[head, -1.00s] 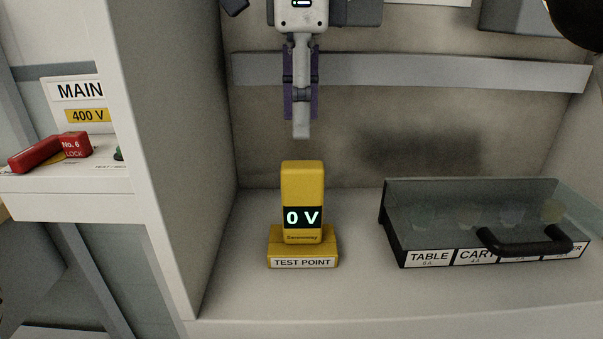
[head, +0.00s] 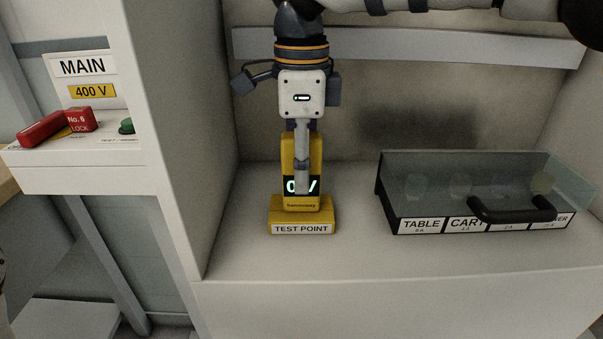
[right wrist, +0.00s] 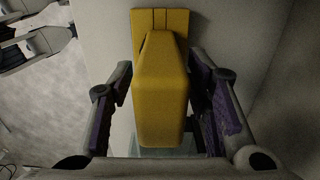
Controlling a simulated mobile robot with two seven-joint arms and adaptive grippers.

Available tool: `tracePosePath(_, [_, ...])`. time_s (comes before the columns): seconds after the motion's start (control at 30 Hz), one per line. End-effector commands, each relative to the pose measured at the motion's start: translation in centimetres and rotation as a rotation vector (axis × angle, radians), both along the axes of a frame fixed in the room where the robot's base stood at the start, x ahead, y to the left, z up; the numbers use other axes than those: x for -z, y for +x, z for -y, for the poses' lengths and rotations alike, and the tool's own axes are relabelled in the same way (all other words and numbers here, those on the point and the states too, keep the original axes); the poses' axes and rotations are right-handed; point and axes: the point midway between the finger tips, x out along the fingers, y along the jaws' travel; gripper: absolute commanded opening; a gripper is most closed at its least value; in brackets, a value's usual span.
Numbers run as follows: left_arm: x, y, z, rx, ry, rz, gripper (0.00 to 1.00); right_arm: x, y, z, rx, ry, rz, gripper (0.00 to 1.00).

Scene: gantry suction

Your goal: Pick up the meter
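The yellow meter (head: 303,150) stands upright in its yellow test point base (head: 312,218), with a lit "0 V" display partly covered by a finger. My right gripper (head: 301,188) has come down over it, with one finger in front of its face in the head view. In the right wrist view the meter (right wrist: 163,95) stands between the two open fingers of the right gripper (right wrist: 165,110), with a narrow gap visible on each side. What seems to be my left gripper (right wrist: 40,48) shows at the upper left of the right wrist view, too small to read.
A black tray with a clear cover and handle (head: 510,212) stands to the right on the shelf. A grey rail (head: 400,48) crosses the back wall. A white side panel (head: 175,130) rises at the left, with a red lock (head: 80,119) beyond it.

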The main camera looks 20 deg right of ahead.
Motion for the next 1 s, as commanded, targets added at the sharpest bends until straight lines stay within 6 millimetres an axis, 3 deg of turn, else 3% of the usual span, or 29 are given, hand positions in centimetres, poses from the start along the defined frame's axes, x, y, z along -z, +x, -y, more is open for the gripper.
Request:
tracePosePath(0.03, [0.0, 0.0, 0.0, 0.0, 0.0, 0.0, 0.38, 0.0, 0.0, 0.0, 0.0, 0.0, 0.0, 0.27])
tracePosePath(0.17, [0.0, 0.0, 0.0, 0.0, 0.0, 0.0, 0.38, 0.0, 0.0, 0.0, 0.0, 0.0, 0.0, 0.0])
tracePosePath(0.53, [0.0, 0.0, 0.0, 0.0, 0.0, -0.002, 0.38, -0.4, 0.1, 0.0, 0.0, 0.001, 0.001, 0.0])
tracePosePath(0.77, [0.3, -0.3, 0.0, 0.0, 0.0, -0.012, 0.38, -3.5, 0.1, -0.1, 0.001, 0.002, 0.001, 0.0])
tracePosePath(1.0, [-1.4, 1.5, 0.0, 0.0, 0.0, 0.057, 0.38, -4.3, -5.1, 2.2, -0.002, 0.0, 0.012, 0.0])
